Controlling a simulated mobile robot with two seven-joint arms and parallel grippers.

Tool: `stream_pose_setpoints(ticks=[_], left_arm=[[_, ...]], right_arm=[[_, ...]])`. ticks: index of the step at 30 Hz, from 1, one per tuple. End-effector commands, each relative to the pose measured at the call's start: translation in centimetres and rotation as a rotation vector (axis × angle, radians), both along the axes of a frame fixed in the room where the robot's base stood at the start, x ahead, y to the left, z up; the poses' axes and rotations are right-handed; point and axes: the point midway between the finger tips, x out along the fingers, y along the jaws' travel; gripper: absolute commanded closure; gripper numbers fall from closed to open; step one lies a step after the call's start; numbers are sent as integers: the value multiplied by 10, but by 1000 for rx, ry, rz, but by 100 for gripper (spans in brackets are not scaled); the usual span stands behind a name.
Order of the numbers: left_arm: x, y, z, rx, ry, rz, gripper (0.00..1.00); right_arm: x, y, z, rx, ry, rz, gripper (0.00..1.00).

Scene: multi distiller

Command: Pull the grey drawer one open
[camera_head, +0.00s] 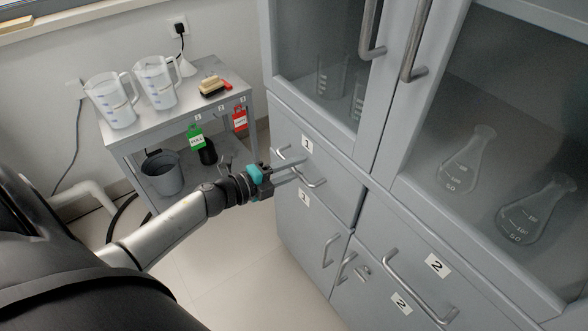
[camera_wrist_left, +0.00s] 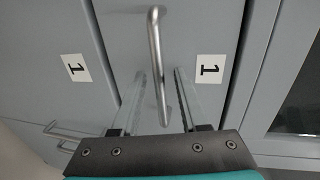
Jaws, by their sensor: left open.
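The grey drawer one (camera_head: 338,188) is the upper left drawer of the cabinet, marked with a "1" label (camera_head: 307,143). It looks flush with the cabinet front. Its metal bar handle (camera_head: 316,184) is partly covered by my gripper in the head view. My left gripper (camera_head: 291,164) is open at this handle. In the left wrist view its two fingers (camera_wrist_left: 159,74) stand on either side of the handle bar (camera_wrist_left: 154,38), with gaps between bar and fingers. Whether the fingertips touch the drawer front is unclear. My right gripper is not seen.
Below is a door with its own "1" label (camera_head: 304,197) and handle (camera_head: 328,252). A drawer labelled "2" (camera_head: 437,265) is at right. Glass doors above hold flasks (camera_head: 467,160). A side table (camera_head: 176,116) with measuring jugs stands left. The floor (camera_head: 248,255) before the cabinet is clear.

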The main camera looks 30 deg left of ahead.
Motion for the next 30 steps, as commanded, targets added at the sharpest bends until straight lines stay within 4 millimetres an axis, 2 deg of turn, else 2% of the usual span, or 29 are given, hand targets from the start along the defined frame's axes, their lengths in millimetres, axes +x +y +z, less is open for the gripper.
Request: stream_pose_setpoints(ticks=[8, 20, 30], left_arm=[[1, -1, 0, -1, 0, 0, 56], [0, -1, 0, -1, 0, -1, 100], [0, -1, 0, -1, 0, -1, 100]], right_arm=[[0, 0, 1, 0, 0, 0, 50], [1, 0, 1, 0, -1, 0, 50], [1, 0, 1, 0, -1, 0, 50]])
